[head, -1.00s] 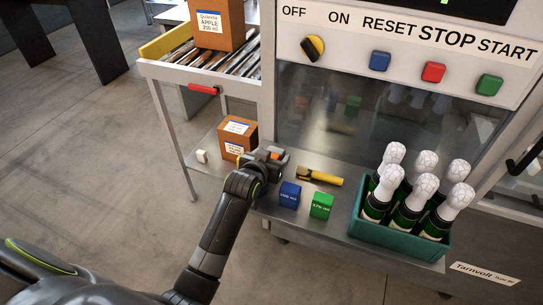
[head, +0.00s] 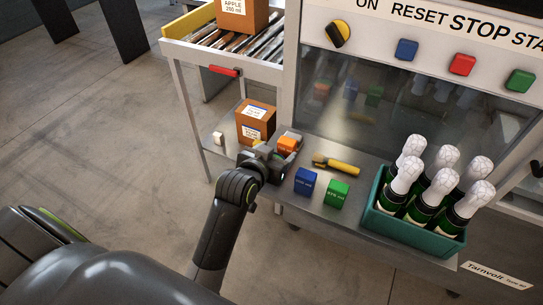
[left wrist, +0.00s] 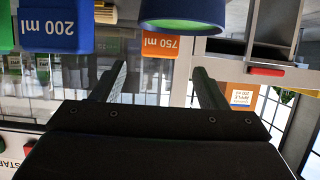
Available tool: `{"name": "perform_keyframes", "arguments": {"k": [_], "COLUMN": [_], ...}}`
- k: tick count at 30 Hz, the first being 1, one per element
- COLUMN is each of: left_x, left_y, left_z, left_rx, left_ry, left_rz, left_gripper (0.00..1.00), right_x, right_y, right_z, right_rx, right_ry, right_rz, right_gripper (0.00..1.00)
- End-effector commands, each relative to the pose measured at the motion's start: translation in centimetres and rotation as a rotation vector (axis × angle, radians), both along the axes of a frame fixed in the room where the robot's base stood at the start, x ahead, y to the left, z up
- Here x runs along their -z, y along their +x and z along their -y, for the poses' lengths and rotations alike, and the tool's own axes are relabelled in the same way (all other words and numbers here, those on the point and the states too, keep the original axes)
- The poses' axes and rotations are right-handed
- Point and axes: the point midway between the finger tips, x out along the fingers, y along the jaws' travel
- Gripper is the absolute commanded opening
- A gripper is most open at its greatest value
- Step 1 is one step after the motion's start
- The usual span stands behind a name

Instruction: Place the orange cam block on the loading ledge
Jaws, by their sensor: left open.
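The orange cam block (head: 288,144) stands on the metal ledge (head: 357,182) in front of the machine, between the brown carton and the yellow-handled tool. In the left wrist view the block (left wrist: 160,44) is marked "750 ml" and shows between my two fingers in the picture. My left gripper (head: 268,154) is open, just to the left of the block and close to it. I see no grip on the block; whether a finger touches it I cannot tell. The block's lower part is partly hidden by the gripper in the head view. My right gripper is not in view.
A blue block (head: 306,181) and a green block (head: 337,193) stand to the right, near the ledge's front. A yellow-handled tool (head: 337,165) lies behind them. A green crate (head: 410,233) of bottles is at right. A brown carton (head: 256,122) stands behind my gripper.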

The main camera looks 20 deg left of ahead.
Motion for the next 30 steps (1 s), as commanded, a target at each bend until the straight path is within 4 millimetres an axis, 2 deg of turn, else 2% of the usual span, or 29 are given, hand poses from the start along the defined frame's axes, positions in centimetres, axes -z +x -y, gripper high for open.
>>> {"name": "perform_keyframes", "arguments": {"k": [3, 9, 24, 28, 30], "left_x": [-0.5, -1.0, -1.0, 0.1, 1.8], "left_y": [-1.4, -2.3, -2.4, -3.6, -5.7], "left_z": [0.0, -0.1, -0.1, -0.8, -1.8], "left_rx": [0.000, 0.001, 0.000, -0.007, -0.018], "left_ry": [-0.001, 0.000, 0.000, 0.008, 0.019], "left_rz": [0.000, 0.000, 0.000, -0.045, -0.118], "left_gripper": [0.67, 0.67, 0.67, 0.67, 0.67], "right_x": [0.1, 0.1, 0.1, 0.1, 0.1], "right_y": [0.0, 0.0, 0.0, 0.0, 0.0], "right_z": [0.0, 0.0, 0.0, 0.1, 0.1], "right_rx": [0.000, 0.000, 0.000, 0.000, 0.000], "right_ry": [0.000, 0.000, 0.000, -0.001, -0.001], "right_rz": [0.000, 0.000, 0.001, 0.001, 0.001], "right_gripper": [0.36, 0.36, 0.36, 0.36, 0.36]}}
